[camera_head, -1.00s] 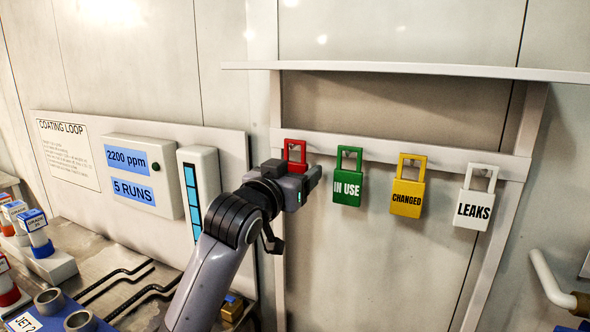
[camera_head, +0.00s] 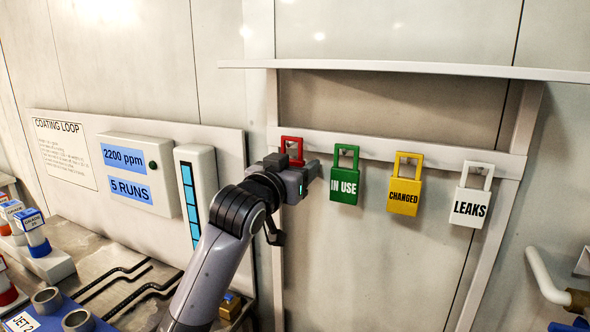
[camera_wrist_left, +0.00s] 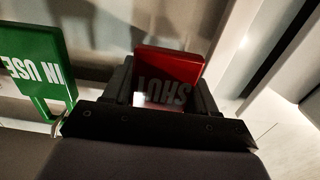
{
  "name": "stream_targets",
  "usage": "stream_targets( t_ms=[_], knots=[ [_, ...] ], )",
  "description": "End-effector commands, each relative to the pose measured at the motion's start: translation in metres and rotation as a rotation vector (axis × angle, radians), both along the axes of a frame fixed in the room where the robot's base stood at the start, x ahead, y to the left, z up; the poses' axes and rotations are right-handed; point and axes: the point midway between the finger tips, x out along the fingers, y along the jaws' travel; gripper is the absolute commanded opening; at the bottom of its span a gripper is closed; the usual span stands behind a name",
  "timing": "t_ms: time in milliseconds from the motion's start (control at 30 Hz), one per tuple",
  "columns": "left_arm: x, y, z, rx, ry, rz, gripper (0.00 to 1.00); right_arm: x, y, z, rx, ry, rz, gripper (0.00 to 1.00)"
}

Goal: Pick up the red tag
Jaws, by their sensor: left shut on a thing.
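The red tag (camera_head: 292,146) is at the left end of the row on the white rail. In the head view only its red loop shows above my gripper; its body is hidden behind the gripper. In the left wrist view the red tag (camera_wrist_left: 168,68) reads "SHUT" and sits between the two fingers. My left gripper (camera_head: 304,178) is shut on the red tag; the fingers also show in the wrist view (camera_wrist_left: 168,92). I cannot tell whether the loop still rests on its peg. My right gripper is not in view.
The green "IN USE" tag (camera_head: 344,187) hangs close to the right of my gripper. The yellow "CHANGED" tag (camera_head: 404,196) and white "LEAKS" tag (camera_head: 469,207) hang farther right. A white shelf (camera_head: 400,68) juts out above. A panel with displays (camera_head: 140,172) is at left.

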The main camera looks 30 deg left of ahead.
Motion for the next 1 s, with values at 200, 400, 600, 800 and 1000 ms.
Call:
stream_targets(
  t_ms=[200, 400, 600, 800, 1000],
  knots=[
    [-0.005, -0.001, 0.013, 0.000, -0.004, -0.001, 0.28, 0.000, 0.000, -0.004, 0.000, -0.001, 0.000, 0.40],
    [-0.032, -0.002, 0.012, 0.000, -0.004, -0.001, 0.28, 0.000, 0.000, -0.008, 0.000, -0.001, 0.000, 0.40],
    [-0.070, -0.004, 0.012, 0.000, -0.005, -0.002, 0.28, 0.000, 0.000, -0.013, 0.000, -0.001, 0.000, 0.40],
    [-0.112, -0.007, 0.012, 0.000, -0.005, -0.001, 0.28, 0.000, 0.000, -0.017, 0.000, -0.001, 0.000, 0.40],
    [-0.126, -0.007, 0.008, -0.002, -0.009, 0.001, 0.28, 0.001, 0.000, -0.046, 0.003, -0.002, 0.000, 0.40]
  ],
)
